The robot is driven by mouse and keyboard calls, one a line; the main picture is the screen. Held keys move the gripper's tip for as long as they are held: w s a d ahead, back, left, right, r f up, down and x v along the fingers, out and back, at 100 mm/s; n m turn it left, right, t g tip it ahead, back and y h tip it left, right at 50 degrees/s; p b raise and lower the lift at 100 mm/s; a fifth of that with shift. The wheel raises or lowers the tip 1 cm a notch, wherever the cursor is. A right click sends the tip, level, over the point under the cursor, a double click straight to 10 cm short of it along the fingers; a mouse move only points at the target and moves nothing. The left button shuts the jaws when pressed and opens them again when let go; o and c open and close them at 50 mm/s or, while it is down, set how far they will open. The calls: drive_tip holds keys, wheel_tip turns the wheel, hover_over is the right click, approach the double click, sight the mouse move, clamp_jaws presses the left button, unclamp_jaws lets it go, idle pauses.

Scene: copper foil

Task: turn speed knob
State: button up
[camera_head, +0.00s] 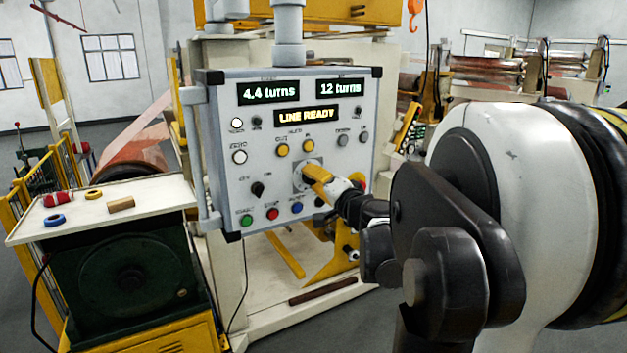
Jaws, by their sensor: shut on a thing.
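The grey control panel (222,150) stands in the middle of the head view. Its displays read "4.4 turns", "12 turns" and "LINE READY". My gripper (315,175), with yellow fingers, reaches in from the right and is shut at a light square dial plate (298,182) on the panel's lower right. The speed knob appears to be between the fingers; they hide it, so its pointer and setting cannot be read.
A black selector (258,189) sits left of the dial plate. Yellow buttons (282,149) lie above it, and green, red and blue buttons below. A bench top (150,190) at left holds tape rolls and a small block.

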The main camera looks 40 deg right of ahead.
drive_tip(key=shift+r, duration=0.1)
idle(0.3)
drive_tip(key=o, duration=1.2)
drive_tip(key=shift+d, duration=0.1)
drive_tip(key=shift+o, duration=0.2)
drive_tip(key=v, duration=1.2)
